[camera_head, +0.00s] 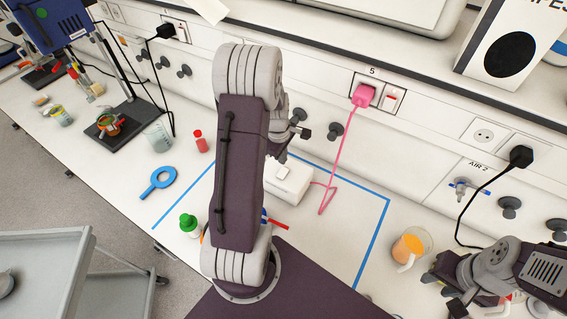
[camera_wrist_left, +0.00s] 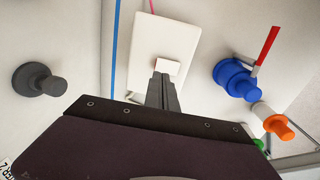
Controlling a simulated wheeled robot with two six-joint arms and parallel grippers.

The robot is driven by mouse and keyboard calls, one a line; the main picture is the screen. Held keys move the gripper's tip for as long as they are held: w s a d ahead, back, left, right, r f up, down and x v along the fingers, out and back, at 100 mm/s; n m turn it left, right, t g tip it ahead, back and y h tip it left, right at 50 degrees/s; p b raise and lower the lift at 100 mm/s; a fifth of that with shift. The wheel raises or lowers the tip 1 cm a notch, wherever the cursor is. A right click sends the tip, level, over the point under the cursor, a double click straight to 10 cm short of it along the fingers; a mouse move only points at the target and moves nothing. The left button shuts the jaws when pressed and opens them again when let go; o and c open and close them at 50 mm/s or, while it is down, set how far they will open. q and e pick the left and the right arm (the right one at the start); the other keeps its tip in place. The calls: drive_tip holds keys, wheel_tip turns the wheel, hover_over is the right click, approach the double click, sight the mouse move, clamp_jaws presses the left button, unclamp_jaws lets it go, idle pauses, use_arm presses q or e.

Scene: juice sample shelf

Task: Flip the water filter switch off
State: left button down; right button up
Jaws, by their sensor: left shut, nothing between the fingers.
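A white box (camera_head: 288,182) lies on the counter inside the blue tape outline, with a pink cord running to it. In the left wrist view the white box (camera_wrist_left: 152,48) carries a small pale rocker switch (camera_wrist_left: 167,67). My left gripper (camera_wrist_left: 163,84) is shut and empty, its fingertips at the near edge of the switch; I cannot tell whether they touch. In the head view my left arm hides most of this gripper. Blue fittings (camera_wrist_left: 232,78) with a red lever and an orange end stand right of the box. My right gripper (camera_head: 445,284) is at the lower right, its jaws unclear.
The pink plug (camera_head: 363,95) sits in a wall socket beside another switch (camera_head: 392,98). A beaker of orange juice (camera_head: 411,248) stands near my right gripper.

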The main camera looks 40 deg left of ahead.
sight(284, 169)
use_arm(q)
drive_tip(key=f, duration=0.3)
drive_tip(key=f+p, duration=0.1)
drive_tip(key=shift+w+f, duration=0.3)
drive_tip(key=shift+f, duration=0.3)
